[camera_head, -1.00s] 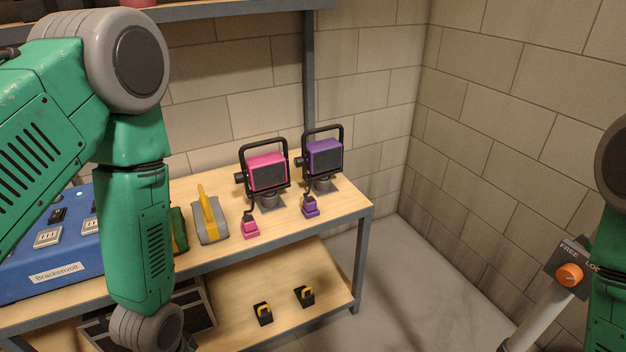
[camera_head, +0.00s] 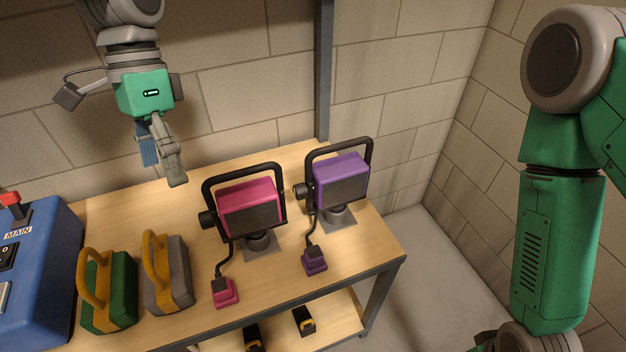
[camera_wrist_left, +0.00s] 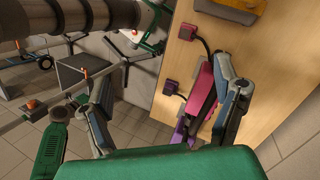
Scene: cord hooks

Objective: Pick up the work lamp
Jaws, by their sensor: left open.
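Two work lamps with black handles stand on the wooden bench top, a pink lamp (camera_head: 250,206) and a purple lamp (camera_head: 340,180) to its right. Each has a short cord running to a plug, a pink plug (camera_head: 224,292) and a purple plug (camera_head: 314,261). My left gripper (camera_head: 163,165) is open and empty, above the back of the bench, left of and higher than the pink lamp. In the left wrist view, my spread fingers (camera_wrist_left: 163,78) show with the pink lamp (camera_wrist_left: 203,92) beside the right finger, partly hidden. My right gripper is out of view.
A grey-and-yellow handled block (camera_head: 168,275), a green-and-yellow one (camera_head: 109,290) and a blue power box (camera_head: 40,270) stand left of the lamps. A steel post (camera_head: 324,70) rises behind them. Bare bench lies behind the handled blocks. A brick wall closes the back.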

